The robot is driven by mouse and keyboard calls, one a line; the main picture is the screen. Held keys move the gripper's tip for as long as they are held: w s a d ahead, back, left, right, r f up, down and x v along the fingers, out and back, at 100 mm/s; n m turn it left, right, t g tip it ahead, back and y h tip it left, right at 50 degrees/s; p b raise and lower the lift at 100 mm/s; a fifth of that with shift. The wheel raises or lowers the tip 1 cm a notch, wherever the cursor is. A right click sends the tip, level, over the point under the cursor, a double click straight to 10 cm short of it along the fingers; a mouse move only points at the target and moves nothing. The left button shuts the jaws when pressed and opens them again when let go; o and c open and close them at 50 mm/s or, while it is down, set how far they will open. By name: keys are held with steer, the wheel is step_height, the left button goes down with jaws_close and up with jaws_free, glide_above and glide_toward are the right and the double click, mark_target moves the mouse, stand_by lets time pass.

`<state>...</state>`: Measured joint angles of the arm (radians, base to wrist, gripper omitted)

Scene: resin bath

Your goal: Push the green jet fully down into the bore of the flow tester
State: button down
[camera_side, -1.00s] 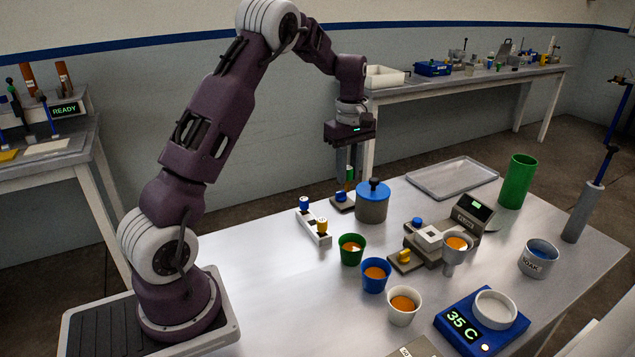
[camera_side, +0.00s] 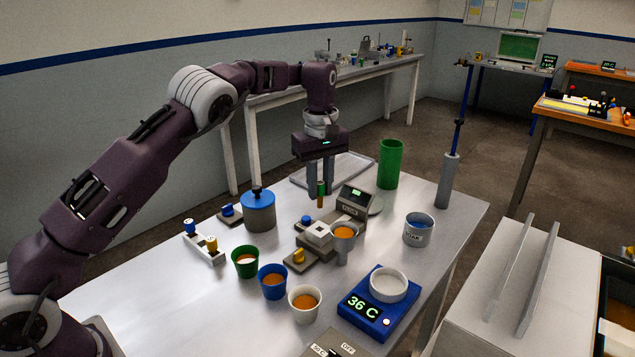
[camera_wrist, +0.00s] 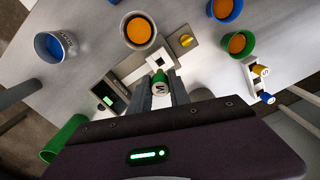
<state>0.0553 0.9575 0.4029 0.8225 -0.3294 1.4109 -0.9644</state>
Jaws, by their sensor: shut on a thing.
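My gripper (camera_side: 321,182) is shut on the green jet (camera_side: 320,189), which hangs upright with its copper-coloured lower end below the fingers. The jet's green top, marked with a letter, shows between the fingers in the wrist view (camera_wrist: 160,78); my gripper (camera_wrist: 164,88) hides its lower end there. The flow tester (camera_side: 318,249) stands below, with a white block (camera_side: 318,231), a display and a yellow knob. In the wrist view, the white block (camera_wrist: 171,58) and a dark square opening lie just beyond the jet. The jet appears above the tester, with a gap.
Green (camera_side: 245,272), blue (camera_side: 273,291) and white (camera_side: 305,307) cups stand in front. A blue-lidded pot (camera_side: 258,220) is left, a green cylinder (camera_side: 390,172) behind right.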

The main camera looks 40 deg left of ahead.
mark_target(320, 195)
steer(key=shift+f, duration=2.55)
steer(key=shift+f, duration=2)
steer(key=c, duration=1.1)
jaws_free()
steer(key=shift+c, duration=0.2)
step_height(320, 195, up, 7)
steer(key=shift+r, duration=0.1)
